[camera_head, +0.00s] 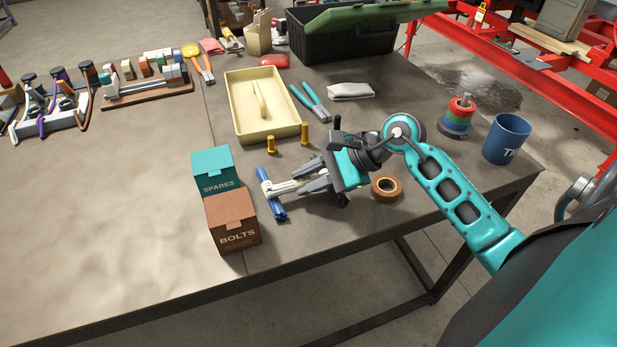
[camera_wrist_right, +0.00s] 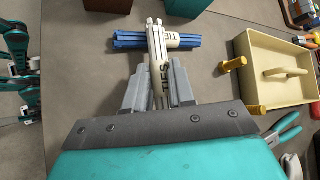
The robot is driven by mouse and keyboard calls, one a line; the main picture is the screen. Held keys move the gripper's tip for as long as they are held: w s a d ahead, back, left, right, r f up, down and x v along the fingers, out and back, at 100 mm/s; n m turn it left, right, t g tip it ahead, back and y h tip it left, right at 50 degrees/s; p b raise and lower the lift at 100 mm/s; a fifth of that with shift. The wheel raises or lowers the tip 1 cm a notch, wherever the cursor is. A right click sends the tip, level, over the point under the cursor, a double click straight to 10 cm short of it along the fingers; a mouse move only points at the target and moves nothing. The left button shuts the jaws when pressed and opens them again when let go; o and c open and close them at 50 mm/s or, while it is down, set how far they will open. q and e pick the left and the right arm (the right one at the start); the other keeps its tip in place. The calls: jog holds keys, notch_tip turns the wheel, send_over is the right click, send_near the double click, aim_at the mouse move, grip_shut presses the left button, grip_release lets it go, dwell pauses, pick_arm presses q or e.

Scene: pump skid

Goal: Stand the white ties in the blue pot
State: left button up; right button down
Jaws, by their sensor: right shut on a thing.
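The bundle of white ties (camera_head: 275,187) is held between the fingers of my right gripper (camera_head: 300,185), low over the table. In the right wrist view the white ties (camera_wrist_right: 155,45) stick out past the fingertips (camera_wrist_right: 160,85) and carry a TIES label. A bundle of blue ties (camera_head: 279,208) lies crosswise under the white ones; in the wrist view the blue ties (camera_wrist_right: 128,40) show on both sides. I cannot tell whether the two bundles touch. The blue pot (camera_head: 505,140), marked with white letters, stands upright at the table's right edge. My left gripper is not in view.
Boxes marked SPARES (camera_head: 214,171) and BOLTS (camera_head: 234,222) stand left of the ties. Two brass bolts (camera_head: 271,145), a cream tray (camera_head: 240,110) and pliers (camera_head: 312,104) lie behind. A tape roll (camera_head: 386,188) and stacked coloured rolls (camera_head: 457,118) are on the right.

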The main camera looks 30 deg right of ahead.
jog(key=shift+f, duration=0.15)
jog(key=c, duration=0.9)
grip_release()
jog(key=shift+c, duration=0.2)
jog(key=shift+r, duration=0.3)
jog(key=v, duration=1.2)
